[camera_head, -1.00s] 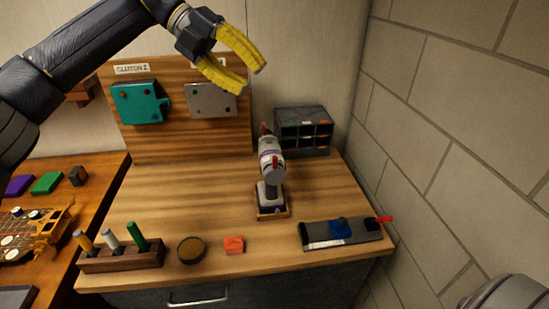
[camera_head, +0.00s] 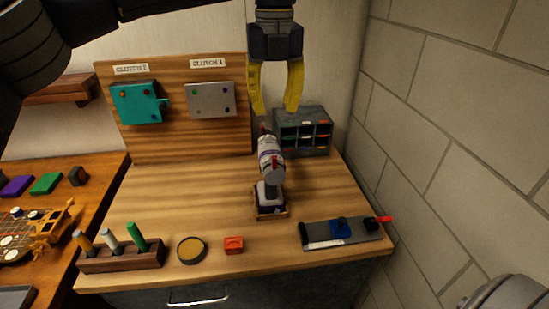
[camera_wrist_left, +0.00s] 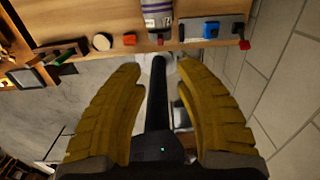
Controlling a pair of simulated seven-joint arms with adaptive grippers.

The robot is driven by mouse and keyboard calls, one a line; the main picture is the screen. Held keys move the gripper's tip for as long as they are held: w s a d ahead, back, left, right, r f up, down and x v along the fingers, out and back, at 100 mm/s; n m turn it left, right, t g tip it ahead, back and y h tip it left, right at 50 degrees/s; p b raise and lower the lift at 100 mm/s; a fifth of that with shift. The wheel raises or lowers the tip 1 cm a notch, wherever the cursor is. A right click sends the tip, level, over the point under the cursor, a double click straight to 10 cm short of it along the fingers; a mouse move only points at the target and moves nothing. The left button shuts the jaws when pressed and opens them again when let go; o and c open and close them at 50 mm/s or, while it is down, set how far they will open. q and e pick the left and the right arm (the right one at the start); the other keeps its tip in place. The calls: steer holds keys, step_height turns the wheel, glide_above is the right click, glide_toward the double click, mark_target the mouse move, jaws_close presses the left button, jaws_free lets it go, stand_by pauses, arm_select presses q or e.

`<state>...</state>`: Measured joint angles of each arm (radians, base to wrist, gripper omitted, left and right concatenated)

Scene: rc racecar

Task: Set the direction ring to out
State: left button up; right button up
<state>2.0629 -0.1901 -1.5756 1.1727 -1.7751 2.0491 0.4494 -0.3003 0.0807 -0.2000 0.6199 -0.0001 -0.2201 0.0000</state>
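My right gripper is not in view; a rounded grey part shows at the lower right.
A grey drawer organizer (camera_head: 303,130) stands behind the drill. A board carries a teal plate (camera_head: 138,103) and a grey plate (camera_head: 211,100). A marker rack (camera_head: 120,257), round tin (camera_head: 192,250), orange block (camera_head: 233,245) and grey tray (camera_head: 341,234) line the front. A brick wall bounds the right.

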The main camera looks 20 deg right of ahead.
mark_target(274, 157)
arm_select(q)
step_height(274, 157, down, 14)
steer(key=shift+r, duration=0.15)
stand_by(0.4)
jaws_close()
stand_by(0.5)
